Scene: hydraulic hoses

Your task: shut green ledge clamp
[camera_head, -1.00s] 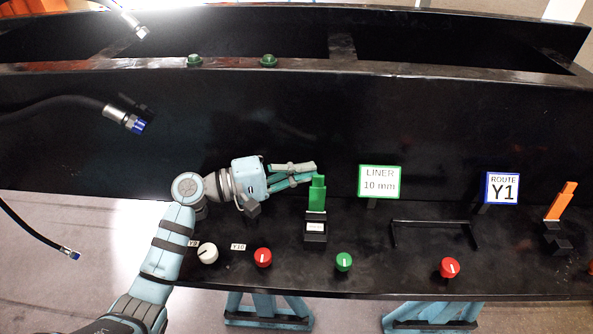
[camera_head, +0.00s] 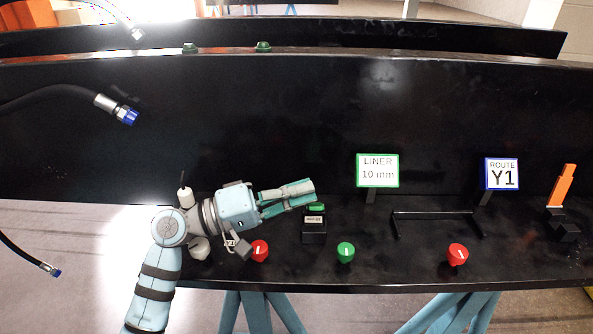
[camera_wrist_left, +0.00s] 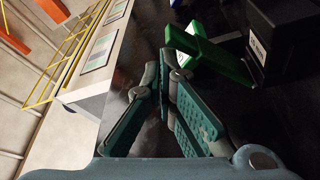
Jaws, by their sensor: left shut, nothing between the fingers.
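The green ledge clamp (camera_head: 316,208) sits on the black ledge, and its black base (camera_head: 314,232) carries a small white label. Its green lever no longer stands upright in the head view; only a short, low green piece shows just above the label. In the left wrist view the green lever (camera_wrist_left: 215,57) reaches out from the dark block, with a short crosspiece at its end. My left gripper (camera_head: 312,192) is shut and empty, its fingertips just above and beside the green piece. In the wrist view the closed fingers (camera_wrist_left: 167,72) are close to the lever; I cannot tell whether they touch.
An orange clamp (camera_head: 563,187) stands upright at the right. Red (camera_head: 259,250), green (camera_head: 346,252) and another red knob (camera_head: 458,254) line the front edge. A LINER sign (camera_head: 378,171), a ROUTE sign (camera_head: 502,173) and a black bracket (camera_head: 436,216) stand behind. Hoses hang at left.

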